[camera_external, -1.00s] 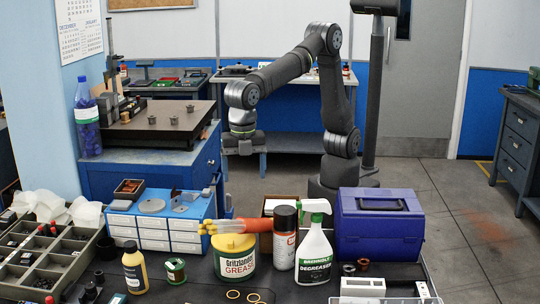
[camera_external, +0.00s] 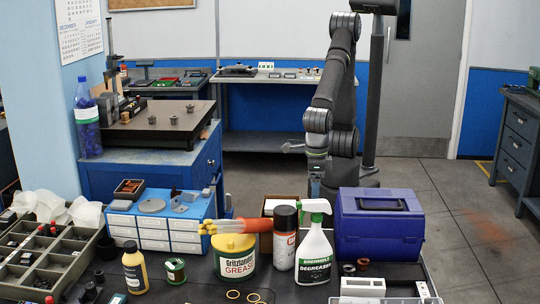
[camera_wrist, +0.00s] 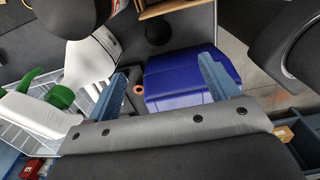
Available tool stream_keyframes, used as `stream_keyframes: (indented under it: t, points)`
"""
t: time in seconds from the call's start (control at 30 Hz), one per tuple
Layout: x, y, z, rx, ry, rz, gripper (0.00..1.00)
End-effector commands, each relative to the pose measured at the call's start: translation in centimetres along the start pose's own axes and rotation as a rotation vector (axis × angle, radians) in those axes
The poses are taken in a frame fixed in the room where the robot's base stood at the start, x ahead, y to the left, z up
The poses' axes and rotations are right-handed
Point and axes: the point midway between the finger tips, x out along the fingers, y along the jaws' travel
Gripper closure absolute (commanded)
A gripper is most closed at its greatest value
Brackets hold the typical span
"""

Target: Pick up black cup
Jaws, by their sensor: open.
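A blue case (camera_external: 379,228), a white spray bottle (camera_external: 315,255), a spray can (camera_external: 284,240) and a grease tub (camera_external: 234,258) crowd the bench. A yellow bottle (camera_external: 134,270) stands near the cup-like object. The grey compartment tray (camera_external: 62,272) is at far left.

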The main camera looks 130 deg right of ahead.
Motion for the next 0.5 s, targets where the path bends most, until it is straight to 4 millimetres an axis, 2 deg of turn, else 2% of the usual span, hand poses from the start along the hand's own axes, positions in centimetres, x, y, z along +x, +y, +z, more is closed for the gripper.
stream_keyframes:
  t: [0.1,0.33,0.5]
  points:
    - [2.1,0.0,0.0,0.001,0.001,-0.004,0.2]
    - [4.7,0.1,0.0,0.002,0.001,-0.004,0.2]
    - [8.0,0.0,0.0,0.003,0.001,-0.005,0.2]
